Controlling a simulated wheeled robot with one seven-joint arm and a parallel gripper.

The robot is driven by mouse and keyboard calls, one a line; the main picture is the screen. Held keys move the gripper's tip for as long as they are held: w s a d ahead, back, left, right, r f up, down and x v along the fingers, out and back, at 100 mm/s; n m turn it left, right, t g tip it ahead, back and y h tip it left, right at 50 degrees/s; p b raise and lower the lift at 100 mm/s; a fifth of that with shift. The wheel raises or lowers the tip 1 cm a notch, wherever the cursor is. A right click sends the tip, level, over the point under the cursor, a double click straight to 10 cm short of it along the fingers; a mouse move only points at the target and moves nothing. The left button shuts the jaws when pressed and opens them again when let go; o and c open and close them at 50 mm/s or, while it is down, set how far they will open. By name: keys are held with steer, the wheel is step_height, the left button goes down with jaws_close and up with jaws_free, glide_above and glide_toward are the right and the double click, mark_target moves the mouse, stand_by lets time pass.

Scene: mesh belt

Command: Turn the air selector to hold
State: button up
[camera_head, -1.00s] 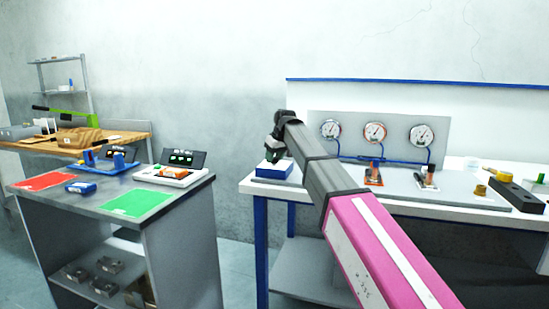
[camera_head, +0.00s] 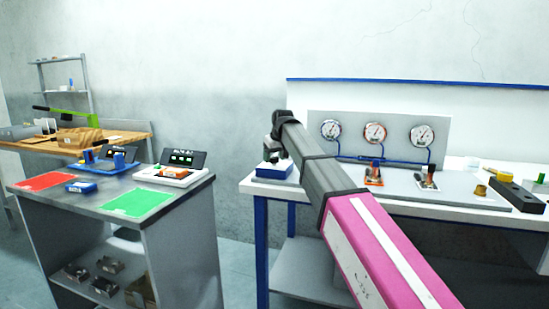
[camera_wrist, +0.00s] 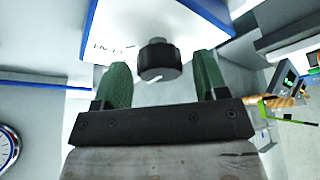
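The air selector is a blue box with a white top (camera_head: 262,169) at the left end of the white bench. Lettering beside the knob is too blurred to read. My gripper (camera_wrist: 159,72) is open, its two green fingers on either side of the knob with a gap on each side. In the head view my gripper (camera_head: 273,156) is over the box and hides part of it; the knob is not visible there.
A panel with three round gauges (camera_head: 375,133) and blue piping stands behind the bench (camera_head: 300,187). Valves with orange and red parts (camera_head: 374,174) are to the right. A grey cart (camera_head: 130,190) with red and green mats stands to the left, with floor between.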

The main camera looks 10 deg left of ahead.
steer(key=shift+r, duration=0.1)
steer(key=v, duration=1)
steer(key=shift+r, duration=0.25)
steer(key=shift+s+d, duration=0.1)
